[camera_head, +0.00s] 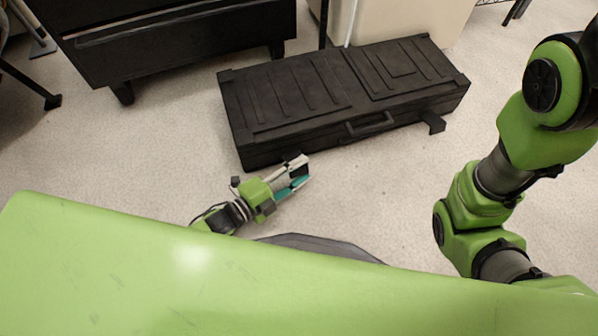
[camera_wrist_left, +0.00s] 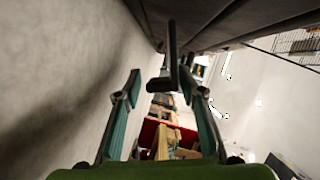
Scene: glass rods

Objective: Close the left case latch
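The black case (camera_head: 340,95) lies on the floor with its lid down and its handle (camera_head: 368,125) at the front. The right latch (camera_head: 434,122) sticks out from the front. My left gripper (camera_head: 302,170) is just in front of the case's front side, left of the handle. In the left wrist view the left gripper (camera_wrist_left: 163,100) is open, with teal pads apart. A dark jutting piece (camera_wrist_left: 172,60), seemingly the left latch, shows ahead between the fingers; no contact is visible. In the head view the left latch is hidden or unclear near the gripper. My right gripper is out of frame.
A black cabinet (camera_head: 170,45) stands behind the case at the left, and a beige unit (camera_head: 405,20) stands behind it at the right. The pale floor (camera_head: 375,190) in front of the case is clear. The case's side (camera_wrist_left: 235,20) runs close above the left fingers.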

